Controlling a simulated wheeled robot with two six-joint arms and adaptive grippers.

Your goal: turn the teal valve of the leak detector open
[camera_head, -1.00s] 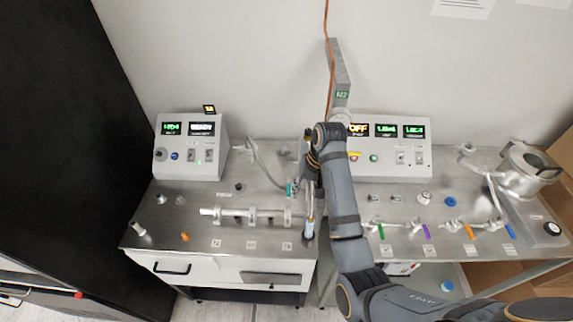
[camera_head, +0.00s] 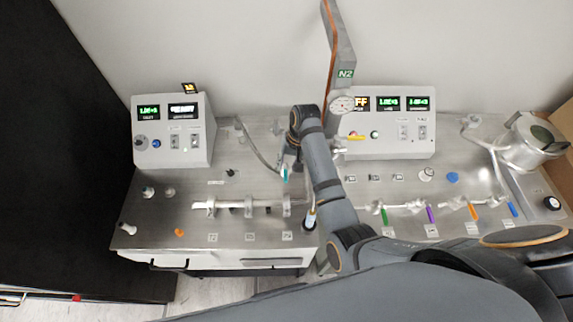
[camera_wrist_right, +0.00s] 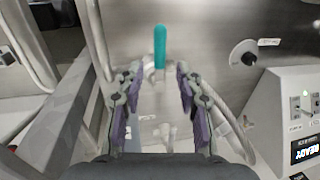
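The teal valve handle (camera_head: 285,173) stands out small on the steel bench top, by the hose from the leak detector (camera_head: 172,130), a grey box with green and white displays. In the right wrist view the teal handle (camera_wrist_right: 160,47) is a rounded bar just beyond the fingertips, roughly centred between them. My right gripper (camera_wrist_right: 156,74) is open and empty, with purple pads on both sides. In the head view my right gripper (camera_head: 291,158) is by the handle and partly hidden by my wrist. Whether a finger touches the handle cannot be told. My left gripper is not in view.
A pipe with clamps (camera_head: 248,204) lies left of my arm. A grey post marked N2 (camera_head: 340,60) with a gauge rises close behind it. A second control box (camera_head: 395,130) and several coloured handles stand to the right. In the wrist view, a black knob (camera_wrist_right: 243,53) is right of the handle.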

